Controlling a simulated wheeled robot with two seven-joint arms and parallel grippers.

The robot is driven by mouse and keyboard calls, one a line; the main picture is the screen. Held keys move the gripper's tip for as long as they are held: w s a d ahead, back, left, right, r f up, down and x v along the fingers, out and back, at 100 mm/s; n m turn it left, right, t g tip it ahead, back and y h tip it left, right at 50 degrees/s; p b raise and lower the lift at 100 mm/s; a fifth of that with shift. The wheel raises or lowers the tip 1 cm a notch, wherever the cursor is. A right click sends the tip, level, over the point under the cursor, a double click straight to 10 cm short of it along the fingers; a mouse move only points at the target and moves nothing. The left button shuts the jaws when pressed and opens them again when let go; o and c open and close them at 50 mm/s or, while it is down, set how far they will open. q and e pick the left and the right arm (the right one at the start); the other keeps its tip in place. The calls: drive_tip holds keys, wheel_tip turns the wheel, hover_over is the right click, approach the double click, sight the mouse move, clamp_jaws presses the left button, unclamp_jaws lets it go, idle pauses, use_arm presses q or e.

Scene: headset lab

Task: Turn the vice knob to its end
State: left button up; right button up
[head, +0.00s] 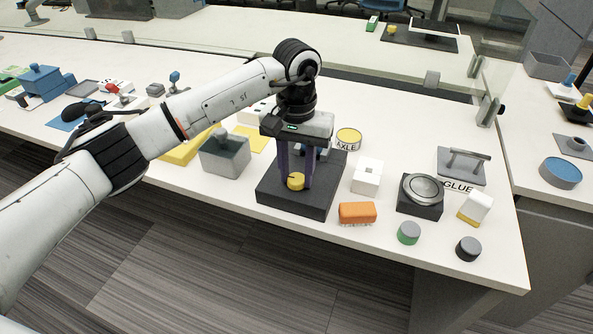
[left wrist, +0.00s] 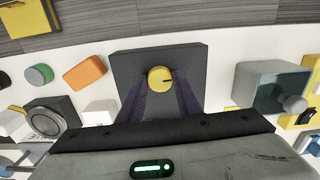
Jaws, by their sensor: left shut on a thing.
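The vice knob (head: 296,181) is a round yellow knob with a dark line on it. It stands at the front of a dark square base (head: 291,201) on the white table. In the left wrist view the knob (left wrist: 160,79) sits at the far end of my fingers, and its dark line points to the right. My left gripper (head: 297,180) reaches down from above with its purple fingers on either side of the knob, shut on it. The rest of the vice is mostly hidden behind my gripper. My right gripper is in neither view.
An orange block (head: 357,213), a white block (head: 367,176) and a black round-topped device (head: 420,195) stand right of the base. A grey box (head: 225,153) stands close on its left. The table's front edge is near the base.

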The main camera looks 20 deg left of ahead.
sight(296, 178)
use_arm(q)
drive_tip(key=n, duration=0.5)
drive_tip(key=shift+b, duration=0.3)
drive_tip(key=n, duration=0.5)
drive_tip(key=shift+n, duration=0.4)
drive_tip(key=n, duration=0.5)
drive_tip(key=shift+r, duration=0.1)
drive_tip(key=n, duration=0.5)
drive_tip(key=shift+n, duration=0.3)
drive_tip(key=o, duration=1)
drive_tip(key=shift+o, duration=0.2)
wheel_tip(296, 178, up, 10)
